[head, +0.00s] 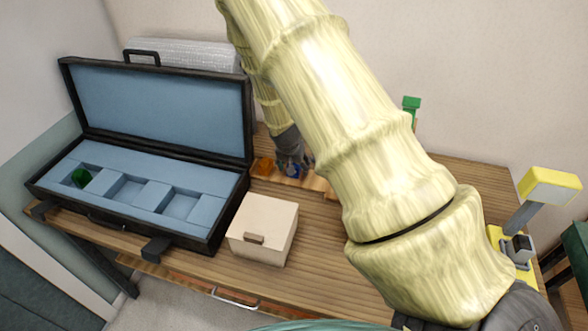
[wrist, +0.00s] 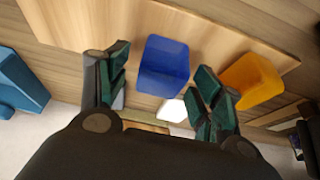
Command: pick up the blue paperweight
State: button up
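The blue paperweight (wrist: 165,65) is a deep blue block on a pale wooden board (wrist: 85,22) in the wrist view. My gripper (wrist: 160,82) is open, with one dark green-padded finger on each side of the block in the picture. I see gaps between the fingers and the block; its lower end is partly hidden. In the head view my gripper (head: 291,166) is low over the table, and a small patch of the blue paperweight (head: 293,171) shows at it. My arm hides much of the area to the right.
An orange block (wrist: 250,80) lies close beside the right finger. A light blue object (wrist: 18,82) is at the wrist view's left. An open black case (head: 228,203) with blue foam holds a green piece (head: 81,177). A cream box (head: 263,228) stands in front; a yellow lamp (head: 550,185) stands right.

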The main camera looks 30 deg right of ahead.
jog(key=c, duration=1.2)
jog(key=shift+r, duration=0.2)
jog(key=shift+c, duration=0.2)
